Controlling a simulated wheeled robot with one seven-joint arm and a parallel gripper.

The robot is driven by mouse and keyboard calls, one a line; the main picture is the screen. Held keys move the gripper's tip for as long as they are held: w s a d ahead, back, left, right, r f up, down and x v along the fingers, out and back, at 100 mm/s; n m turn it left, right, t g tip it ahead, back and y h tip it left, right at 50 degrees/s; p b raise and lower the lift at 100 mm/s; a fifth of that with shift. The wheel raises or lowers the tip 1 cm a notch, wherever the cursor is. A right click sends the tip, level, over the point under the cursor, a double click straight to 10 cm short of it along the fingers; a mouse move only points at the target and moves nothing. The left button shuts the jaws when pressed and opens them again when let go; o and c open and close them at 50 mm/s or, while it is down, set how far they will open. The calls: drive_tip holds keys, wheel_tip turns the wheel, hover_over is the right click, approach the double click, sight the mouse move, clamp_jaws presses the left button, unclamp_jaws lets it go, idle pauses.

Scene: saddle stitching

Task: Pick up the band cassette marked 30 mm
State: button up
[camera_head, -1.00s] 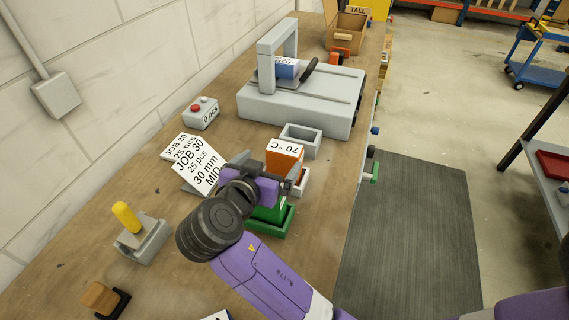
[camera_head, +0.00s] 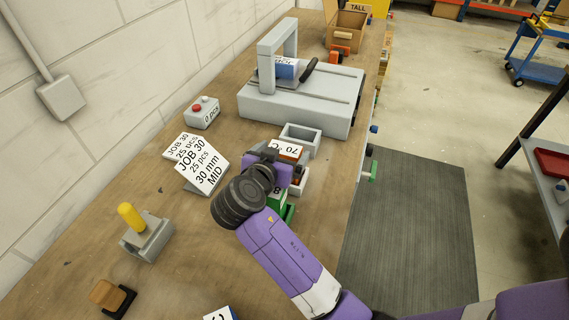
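No band cassette with a readable 30 mm mark shows; "30 mm" is readable only on the job card (camera_head: 202,170), which says JOB 30, 25 pcs, MID. My purple gripper (camera_head: 292,174) is over the row of small trays in the middle of the bench. Just beyond it is an orange block (camera_head: 290,151) with a white top, its print partly hidden. A green block (camera_head: 279,203) with a partly hidden white label is just below my gripper, largely covered by it. My fingertips are too hidden to tell whether they hold anything.
An empty grey tray (camera_head: 301,139) stands beyond the orange block. A grey machine (camera_head: 302,100) with a blue labelled block (camera_head: 286,69) is farther back. A yellow-handled tool (camera_head: 132,217) stands at left.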

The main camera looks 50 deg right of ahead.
drive_tip(key=c, duration=1.7)
drive_tip(key=shift+c, duration=0.2)
drive_tip(key=shift+r, duration=0.1)
